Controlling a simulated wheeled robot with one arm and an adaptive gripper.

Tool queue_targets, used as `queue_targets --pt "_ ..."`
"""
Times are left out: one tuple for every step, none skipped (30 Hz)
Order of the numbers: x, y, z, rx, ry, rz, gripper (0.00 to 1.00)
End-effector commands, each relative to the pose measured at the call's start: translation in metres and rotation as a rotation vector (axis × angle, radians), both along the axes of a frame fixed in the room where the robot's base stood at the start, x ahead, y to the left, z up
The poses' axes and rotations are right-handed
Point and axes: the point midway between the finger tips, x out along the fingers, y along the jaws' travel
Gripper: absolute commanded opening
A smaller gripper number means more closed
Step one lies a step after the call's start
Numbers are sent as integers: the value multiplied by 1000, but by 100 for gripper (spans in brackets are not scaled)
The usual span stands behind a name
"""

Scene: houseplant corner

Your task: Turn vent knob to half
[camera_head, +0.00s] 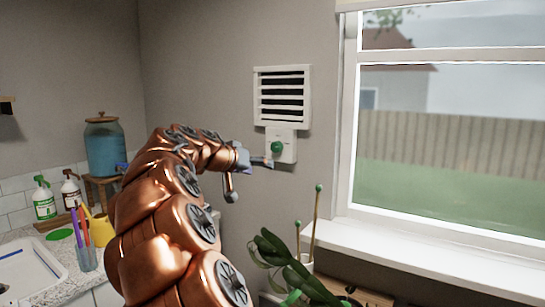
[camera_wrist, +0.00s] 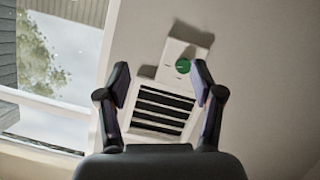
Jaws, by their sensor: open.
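The vent knob (camera_head: 277,147) is a round green dial on a white control box (camera_head: 287,155) fixed to the wall just below the slatted vent (camera_head: 282,72). In the wrist view the green knob (camera_wrist: 183,65) shows in the gap between my fingers, closer to the right finger. My gripper (camera_head: 266,162) is open and empty, just left of and slightly below the knob in the head view. In the wrist view my gripper (camera_wrist: 161,76) has its two dark fingers spread apart. I cannot tell whether a finger touches the box. The knob's setting is too small to read.
A window (camera_head: 450,130) with a white sill (camera_head: 430,245) is to the right. A potted plant (camera_head: 290,270) with green-tipped stakes stands below the vent. On the left counter are spray bottles (camera_head: 44,200), a yellow watering can (camera_head: 101,229) and a blue glass dispenser (camera_head: 104,147).

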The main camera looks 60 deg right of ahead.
Motion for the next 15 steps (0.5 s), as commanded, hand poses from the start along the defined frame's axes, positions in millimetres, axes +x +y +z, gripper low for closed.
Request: queue_targets --pt "8 -18 -1 -47 -16 -10 66" --pt "13 -27 1 -73 -31 -12 66" --pt "19 -39 3 -107 -47 -14 66" --pt "25 -46 6 -136 -60 -13 66" --pt "30 -54 8 -160 -75 -10 66" --pt "36 -66 8 -190 -92 -9 66" --pt "42 -73 8 -212 -108 -4 66" --pt "46 -79 9 -235 -121 1 66" --pt "51 -88 9 -259 -139 5 66" --pt "56 -94 8 -276 -156 12 66" --pt "60 -99 7 -290 -167 18 66" --pt "63 -106 6 -308 -184 24 66" --pt "66 -110 6 -320 -198 30 66" --pt "69 -113 7 -332 -210 36 66" --pt "72 -117 6 -343 -224 42 66"
